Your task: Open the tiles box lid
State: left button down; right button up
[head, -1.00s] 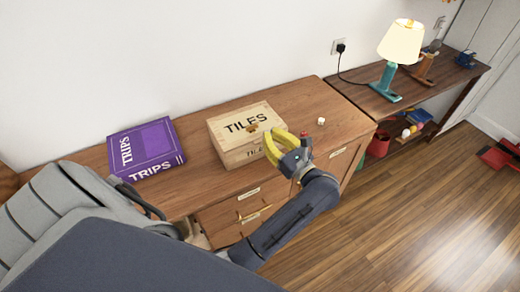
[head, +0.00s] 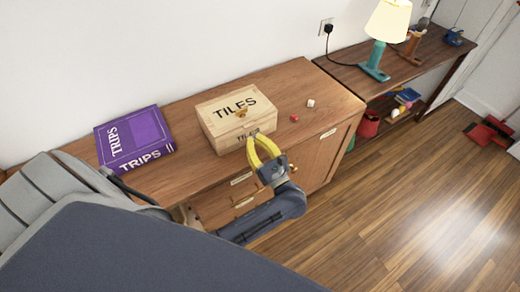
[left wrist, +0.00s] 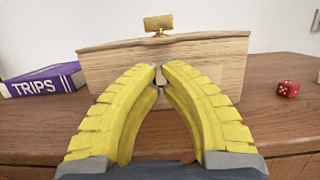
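The tiles box (head: 222,131) is pale wood, marked TILES on its lid (head: 222,98) and front, and stands on the wooden cabinet. The clasp (left wrist: 158,23) also shows above the lid edge in the left wrist view. My left gripper (head: 252,141) is in front of the box, low by its front face. Its yellow fingers curve together, tips almost meeting (left wrist: 161,66), with nothing seen between them. Contact with the box cannot be told. My right gripper is not in view.
A purple TRIPS book (head: 134,138) lies left of the box. A red die (head: 294,118) and a white die (head: 310,103) lie to its right on the cabinet top (head: 325,95). A lamp (head: 388,25) stands on the darker shelf beyond.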

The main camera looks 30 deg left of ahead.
pick_arm(q)
jog(key=shift+x, duration=1.3)
